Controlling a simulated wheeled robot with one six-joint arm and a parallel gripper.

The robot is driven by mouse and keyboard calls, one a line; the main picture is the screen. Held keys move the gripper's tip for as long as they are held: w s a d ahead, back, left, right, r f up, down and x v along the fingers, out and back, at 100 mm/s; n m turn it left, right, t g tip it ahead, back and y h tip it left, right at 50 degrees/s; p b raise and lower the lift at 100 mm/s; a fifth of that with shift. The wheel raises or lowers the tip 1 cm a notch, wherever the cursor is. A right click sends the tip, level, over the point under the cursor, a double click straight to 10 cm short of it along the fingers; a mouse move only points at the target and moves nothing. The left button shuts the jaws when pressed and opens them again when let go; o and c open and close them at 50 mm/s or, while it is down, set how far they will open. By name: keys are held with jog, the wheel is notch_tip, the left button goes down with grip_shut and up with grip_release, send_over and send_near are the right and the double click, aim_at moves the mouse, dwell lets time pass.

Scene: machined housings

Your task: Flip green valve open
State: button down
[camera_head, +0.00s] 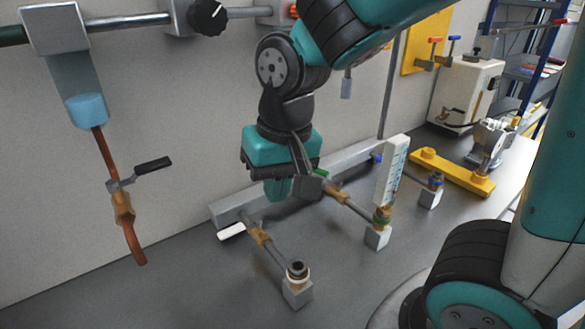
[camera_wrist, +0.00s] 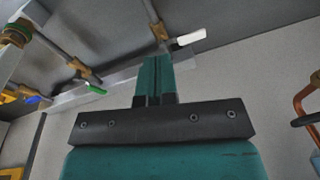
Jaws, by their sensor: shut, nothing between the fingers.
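The green valve handle (camera_head: 322,173) shows in the head view as a small green piece just right of my gripper, partly hidden by the grey block on my wrist. In the wrist view the green handle (camera_wrist: 96,88) is a short lever at a brass valve on a grey pipe, left of my fingertips. My gripper (camera_head: 277,190) is teal, points down and hangs in front of the wall rail. Its fingers (camera_wrist: 156,62) are pressed together with nothing between them, apart from the green handle.
A white-handled valve (camera_head: 232,231) is left of and below my gripper. A blue-handled valve (camera_head: 377,158) lies beyond a white upright gauge (camera_head: 390,172). A copper pipe with a black lever (camera_head: 153,164) hangs at left. The grey bench (camera_head: 190,285) is clear at front left.

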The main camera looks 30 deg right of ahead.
aim_at(316, 173)
jog(key=w+d+f+m+h, duration=0.1)
jog(key=w+d+m+h, duration=0.4)
jog(key=w+d+m, duration=0.6)
jog(key=w+d+f+m+p, duration=0.1)
jog(key=d+f, duration=0.5)
jog(key=f, duration=0.3)
jog(key=shift+w+d+f+m+p, duration=0.15)
jog(key=shift+w+f+m+p, duration=0.1)
jog(key=shift+w+m+p, duration=0.1)
jog(key=shift+w+d+f+m+g+h, duration=0.1)
jog(key=shift+w+d+m+g+h, duration=0.3)
jog(key=shift+m, duration=0.65)
jog(key=shift+w+d+m+g+b, duration=0.3)
jog(key=shift+d+m, duration=0.15)
jog(key=shift+m, duration=0.45)
jog(key=shift+s, duration=0.1)
